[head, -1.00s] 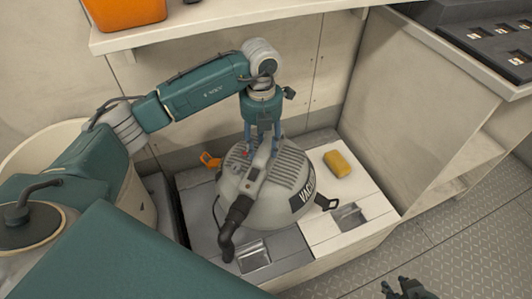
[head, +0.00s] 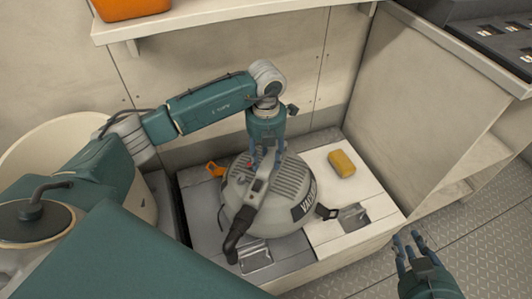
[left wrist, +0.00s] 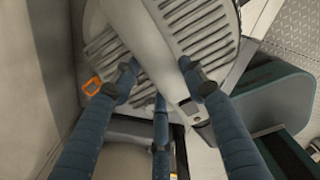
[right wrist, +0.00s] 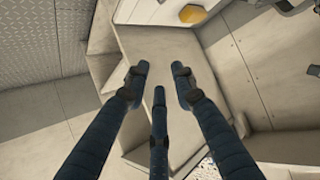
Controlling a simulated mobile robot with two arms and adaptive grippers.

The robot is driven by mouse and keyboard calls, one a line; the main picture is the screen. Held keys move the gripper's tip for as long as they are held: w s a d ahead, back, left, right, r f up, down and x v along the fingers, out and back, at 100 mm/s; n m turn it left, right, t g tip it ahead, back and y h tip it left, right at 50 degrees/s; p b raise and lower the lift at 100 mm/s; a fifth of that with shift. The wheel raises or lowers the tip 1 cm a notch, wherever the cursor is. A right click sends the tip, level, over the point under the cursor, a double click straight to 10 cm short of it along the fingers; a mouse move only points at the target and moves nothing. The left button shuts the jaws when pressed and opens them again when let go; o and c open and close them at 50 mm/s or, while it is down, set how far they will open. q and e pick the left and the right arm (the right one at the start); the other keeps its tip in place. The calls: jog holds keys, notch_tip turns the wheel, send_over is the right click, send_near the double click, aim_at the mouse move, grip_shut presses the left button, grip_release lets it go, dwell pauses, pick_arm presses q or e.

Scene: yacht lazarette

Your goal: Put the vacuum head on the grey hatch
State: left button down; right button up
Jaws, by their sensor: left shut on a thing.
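The vacuum head (head: 270,190) is a grey dome with ribs, a "VAC" label, a black hose end, an orange clip and a black clip. My left gripper (head: 266,158) is shut on its top handle from above; the left wrist view also shows the vacuum head (left wrist: 160,45) between the fingers. The grey hatch (head: 205,215) lies below it, with a recessed metal latch at its front. The vacuum head covers much of this hatch and overlaps the pale hatch's edge; I cannot tell whether it touches down. My right gripper (head: 410,245) is open and empty at lower right.
The pale hatch (head: 375,190) on the right bears a yellow sponge (head: 342,163). An orange box (head: 130,8) sits on the shelf above. A cabinet wall (head: 420,120) bounds the right side. A pale round tub (head: 50,145) stands at left. The chequered floor at right is clear.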

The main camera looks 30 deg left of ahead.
pick_arm(q)
jog(key=shift+w+a+f, duration=0.1)
jog(key=shift+w+a, duration=0.05)
jog(key=shift+w, duration=0.05)
pick_arm(e)
jog(key=shift+w+a+r+t, duration=0.2)
jog(key=shift+w+r+t, duration=0.15)
jog(key=shift+r, duration=0.2)
jog(key=shift+w+a+r+t, duration=0.15)
jog(key=shift+w+r+t, duration=0.1)
jog(key=shift+w+r, duration=0.2)
pick_arm(q)
jog(key=c, duration=1)
grip_release()
jog(key=shift+s+f, duration=0.15)
jog(key=shift+f, duration=0.05)
pick_arm(e)
jog(key=shift+r, duration=0.1)
pick_arm(q)
jog(key=shift+r, duration=0.1)
